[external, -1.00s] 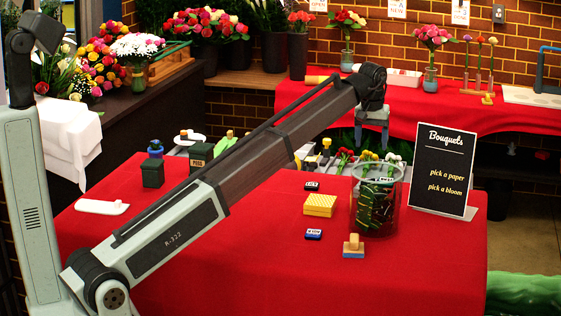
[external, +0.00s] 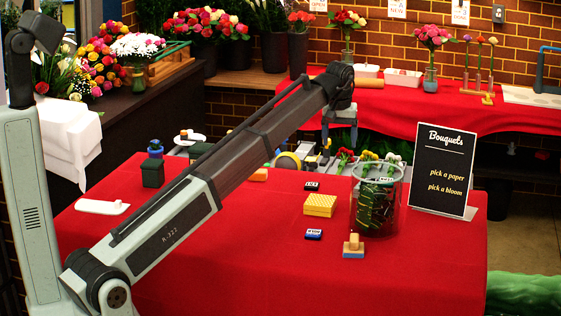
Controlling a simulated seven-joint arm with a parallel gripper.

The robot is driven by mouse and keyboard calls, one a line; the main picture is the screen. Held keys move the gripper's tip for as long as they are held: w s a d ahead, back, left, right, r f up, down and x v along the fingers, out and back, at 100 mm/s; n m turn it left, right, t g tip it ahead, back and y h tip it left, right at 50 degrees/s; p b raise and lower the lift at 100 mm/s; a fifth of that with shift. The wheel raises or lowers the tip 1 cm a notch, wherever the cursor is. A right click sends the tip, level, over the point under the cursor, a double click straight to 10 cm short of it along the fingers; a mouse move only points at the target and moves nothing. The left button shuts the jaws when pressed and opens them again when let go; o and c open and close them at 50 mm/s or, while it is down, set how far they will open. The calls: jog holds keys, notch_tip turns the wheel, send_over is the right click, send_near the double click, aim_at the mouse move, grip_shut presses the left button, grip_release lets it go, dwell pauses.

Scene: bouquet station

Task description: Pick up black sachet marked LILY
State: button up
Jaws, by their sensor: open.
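My gripper (external: 339,140) hangs open and empty, fingers down, above the back part of the red table. A small black item with a white label (external: 311,186) lies on the cloth below and in front of it; its lettering is too small to read. A clear glass jar (external: 358,222) to the right holds dark packets (external: 377,205), and one has pale lettering near the rim. I cannot tell which item is the sachet marked LILY.
A yellow box (external: 320,205), a blue and white block (external: 314,234) and a wooden stamp (external: 353,246) lie on the red cloth (external: 260,270). A black Bouquets sign (external: 444,170) stands at right. Flower heads (external: 368,156) stand behind the jar. The front cloth is clear.

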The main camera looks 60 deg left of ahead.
jog(key=s+a+f+t+y, duration=0.1)
jog(key=s+f, duration=0.2)
jog(key=s, duration=0.7)
send_over(311, 185)
jog(key=s+d, duration=0.2)
jog(key=shift+t+y, duration=0.3)
jog(key=shift+y, duration=0.1)
notch_tip(311, 185, down, 7)
jog(key=shift+d+f, duration=0.1)
jog(key=shift+d, duration=0.05)
jog(key=shift+x, duration=2.65)
jog(key=shift+w, duration=0.15)
jog(key=c, duration=1.1)
jog(key=shift+r, duration=0.25)
